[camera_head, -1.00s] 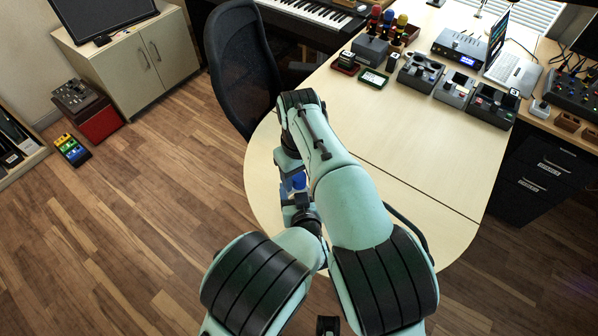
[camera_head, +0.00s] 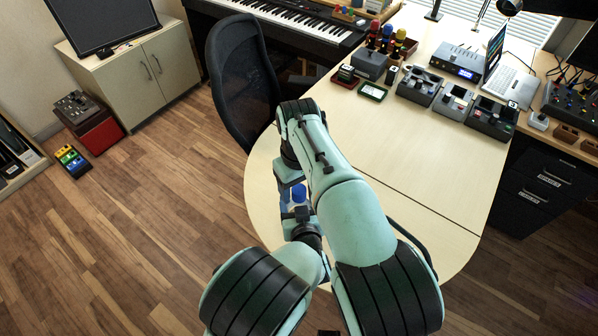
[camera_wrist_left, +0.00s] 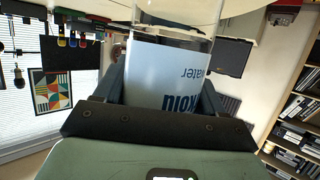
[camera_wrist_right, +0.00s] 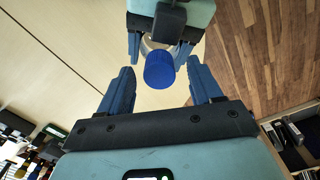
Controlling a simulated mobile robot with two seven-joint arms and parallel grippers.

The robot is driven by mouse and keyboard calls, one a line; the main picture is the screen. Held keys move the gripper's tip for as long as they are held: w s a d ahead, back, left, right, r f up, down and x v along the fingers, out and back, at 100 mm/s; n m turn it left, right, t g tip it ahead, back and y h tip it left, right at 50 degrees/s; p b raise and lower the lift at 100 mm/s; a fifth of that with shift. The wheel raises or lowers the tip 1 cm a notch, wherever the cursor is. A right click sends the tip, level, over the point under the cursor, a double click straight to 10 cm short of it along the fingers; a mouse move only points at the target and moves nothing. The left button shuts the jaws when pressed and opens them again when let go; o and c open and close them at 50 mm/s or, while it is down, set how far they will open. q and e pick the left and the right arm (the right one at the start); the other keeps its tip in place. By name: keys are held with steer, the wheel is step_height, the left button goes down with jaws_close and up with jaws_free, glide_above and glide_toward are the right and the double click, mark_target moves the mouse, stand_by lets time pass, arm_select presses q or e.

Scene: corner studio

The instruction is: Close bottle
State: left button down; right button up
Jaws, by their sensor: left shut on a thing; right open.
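A clear bottle with a pale label (camera_wrist_left: 170,75) fills the middle of the left wrist view, its printing upside down. My left gripper (camera_wrist_left: 163,85) is shut on it. A round blue cap (camera_wrist_right: 159,70) shows at the bottle's end in the right wrist view, and also in the head view (camera_head: 299,193). My right gripper (camera_wrist_right: 160,85) is open, with its blue fingers either side of the cap and apart from it. In the head view, my right gripper (camera_head: 290,182) is partly hidden by my arm. Whether the cap is seated on the neck is unclear.
The pale table (camera_head: 420,150) is largely clear around my arms. Several audio devices, such as a grey box (camera_head: 455,102), and a laptop (camera_head: 512,78) stand along its far side. A black mesh chair (camera_head: 243,75) stands close to the table's left edge.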

step_height(320, 180, up, 11)
stand_by(0.3)
arm_select(q)
jaws_free()
steer(key=shift+s, duration=0.1)
steer(key=p+v, duration=0.1)
steer(key=v, duration=1.2)
steer(key=shift+s+r, duration=0.1)
arm_select(e)
steer(key=shift+w+r, duration=0.1)
steer(key=shift+r, duration=0.65)
